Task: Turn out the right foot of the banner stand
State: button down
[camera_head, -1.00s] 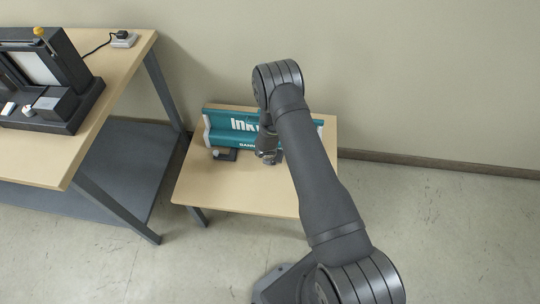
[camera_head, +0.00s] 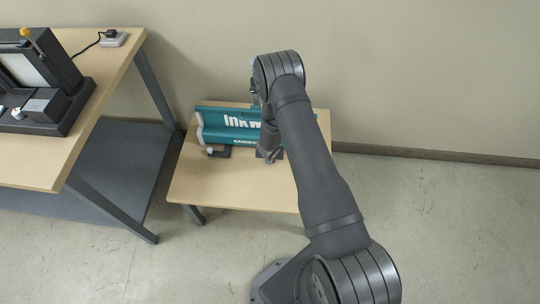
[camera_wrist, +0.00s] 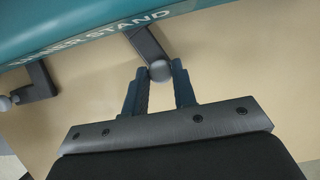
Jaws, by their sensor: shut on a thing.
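The banner stand is a long teal case (camera_head: 215,122) with white lettering and pale end caps, lying along the back of the small wooden table; it also shows in the wrist view (camera_wrist: 60,38). Its right foot (camera_wrist: 148,42) is a dark bar sticking out slantwise from under the case's front, with a round grey knob (camera_wrist: 160,71) at its end. My gripper (camera_wrist: 161,75) is shut on that knob, one finger on each side. The left foot (camera_wrist: 40,82) also sticks out in front, with its own knob (camera_wrist: 5,103). In the head view my arm hides the case's right part.
The small table's front half (camera_head: 225,190) is bare. A taller table (camera_head: 40,155) to the left carries a dark machine (camera_head: 60,95) and a white socket box (camera_head: 113,38) with a cable. The wall (camera_head: 420,80) stands close behind; the floor at right is clear.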

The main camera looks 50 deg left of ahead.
jog(key=shift+w+a+r, duration=0.1)
jog(key=shift+w, duration=0.05)
jog(key=c, duration=1.5)
grip_release()
jog(key=shift+v, duration=8.7)
jog(key=shift+c, duration=0.3)
